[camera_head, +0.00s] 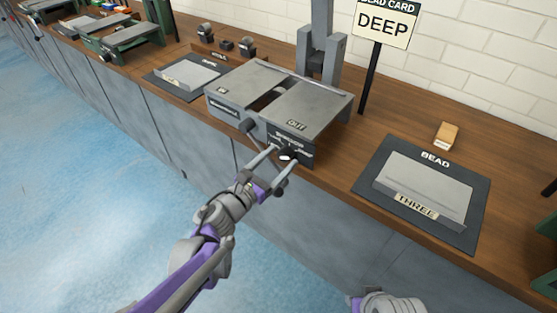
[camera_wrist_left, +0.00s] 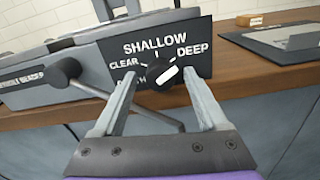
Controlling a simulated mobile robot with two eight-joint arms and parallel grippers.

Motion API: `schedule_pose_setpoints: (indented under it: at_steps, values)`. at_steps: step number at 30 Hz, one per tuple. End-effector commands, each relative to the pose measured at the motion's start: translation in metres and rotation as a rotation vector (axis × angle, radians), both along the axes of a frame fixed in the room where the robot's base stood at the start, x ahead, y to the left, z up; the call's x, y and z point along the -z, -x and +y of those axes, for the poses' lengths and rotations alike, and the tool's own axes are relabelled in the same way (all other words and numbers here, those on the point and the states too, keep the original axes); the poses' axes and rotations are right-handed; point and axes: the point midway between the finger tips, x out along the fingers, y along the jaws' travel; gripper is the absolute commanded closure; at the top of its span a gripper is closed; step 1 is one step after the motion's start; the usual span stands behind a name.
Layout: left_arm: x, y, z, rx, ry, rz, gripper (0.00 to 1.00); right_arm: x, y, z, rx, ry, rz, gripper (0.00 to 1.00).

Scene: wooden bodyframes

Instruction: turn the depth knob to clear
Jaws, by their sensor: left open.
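The depth knob (camera_wrist_left: 160,77) is a dark round knob with a white pointer bar, on a dark plate (camera_wrist_left: 200,50) marked CLEAR, SHALLOW and DEEP. The bar slants up to the right, toward DEEP. In the head view, the plate (camera_head: 277,138) is on the front of the grey machine (camera_head: 313,103); the knob (camera_head: 287,155) is partly hidden by my gripper. My left gripper (camera_head: 281,157) is open in front of the plate. In the left wrist view its fingers (camera_wrist_left: 160,84) stand on either side of the knob, with gaps visible.
A lever with a round end (camera_wrist_left: 66,68) sticks out left of the plate. A BEAD mat (camera_head: 364,187) with a grey tray lies to the right, near a small wooden block (camera_head: 446,135). A DEEP card (camera_head: 386,22) stands behind. Part of my right arm shows at the bottom.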

Motion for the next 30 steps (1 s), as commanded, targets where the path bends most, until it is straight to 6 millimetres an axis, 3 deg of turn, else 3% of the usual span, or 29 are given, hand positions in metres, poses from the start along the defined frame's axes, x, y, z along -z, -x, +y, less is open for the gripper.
schedule_pose_setpoints:
  at_steps: [9, 21, 30]
  values:
    - [-0.0004, -0.0019, -0.0015, 0.000, 0.000, 0.000, 0.27, 0.0002, 0.0000, 0.0000, 0.000, 0.000, 0.000, 0.67]
    - [-0.0002, -0.0017, -0.0013, 0.000, 0.000, 0.000, 0.99, 0.0002, 0.0000, 0.0000, 0.000, 0.000, 0.000, 0.67]
    - [-0.0002, -0.0017, -0.0011, 0.000, 0.015, 0.011, 1.00, -0.0003, 0.0000, 0.0000, 0.000, 0.000, 0.000, 0.67]
